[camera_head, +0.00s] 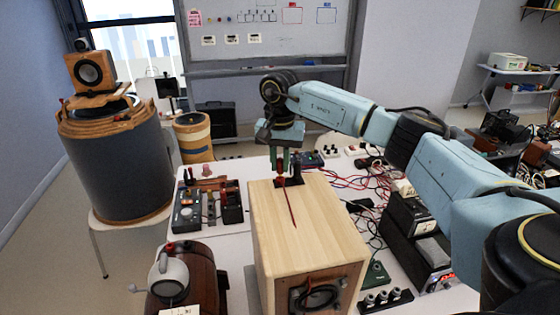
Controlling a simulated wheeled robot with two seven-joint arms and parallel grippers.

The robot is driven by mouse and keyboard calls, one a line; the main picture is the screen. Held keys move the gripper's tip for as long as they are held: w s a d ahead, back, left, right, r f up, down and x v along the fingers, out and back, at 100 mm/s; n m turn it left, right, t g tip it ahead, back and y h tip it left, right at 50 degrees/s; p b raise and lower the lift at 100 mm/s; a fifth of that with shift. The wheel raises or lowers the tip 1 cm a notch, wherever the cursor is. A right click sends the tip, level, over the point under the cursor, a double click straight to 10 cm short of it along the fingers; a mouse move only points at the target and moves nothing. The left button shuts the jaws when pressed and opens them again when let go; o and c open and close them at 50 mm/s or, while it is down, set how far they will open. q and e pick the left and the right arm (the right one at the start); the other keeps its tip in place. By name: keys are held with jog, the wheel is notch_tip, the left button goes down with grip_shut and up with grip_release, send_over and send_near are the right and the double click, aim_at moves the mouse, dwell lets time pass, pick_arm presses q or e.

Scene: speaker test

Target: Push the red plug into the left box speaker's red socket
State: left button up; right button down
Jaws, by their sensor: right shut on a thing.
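A pale wooden box speaker (275,225) stands in the middle, its round driver on the near face. My right gripper (282,172) points down over the far part of its top. It is shut on a small red plug (281,181), mostly hidden by the fingers. A thin red strip (292,208), perhaps its lead, runs from there toward the near side across the box top. A small black part (296,168) stands just right of the fingers. I cannot make out a red socket, nor whether the plug touches one. My left gripper is not in view.
A control box with knobs (186,217) lies left of the speaker. A brown and white device (172,277) stands at the front left. Tangled red cables and black equipment (415,245) crowd the right. A large grey cylinder (117,165) bears a small wooden speaker (88,72).

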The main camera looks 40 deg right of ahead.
jog(key=shift+f+b, duration=0.5)
jog(key=shift+f, duration=0.4)
jog(key=c, duration=1.3)
grip_release()
jog(key=shift+r, duration=0.1)
jog(key=shift+r+p, duration=2.9)
jog(key=shift+r, duration=0.85)
jog(key=shift+f, duration=0.1)
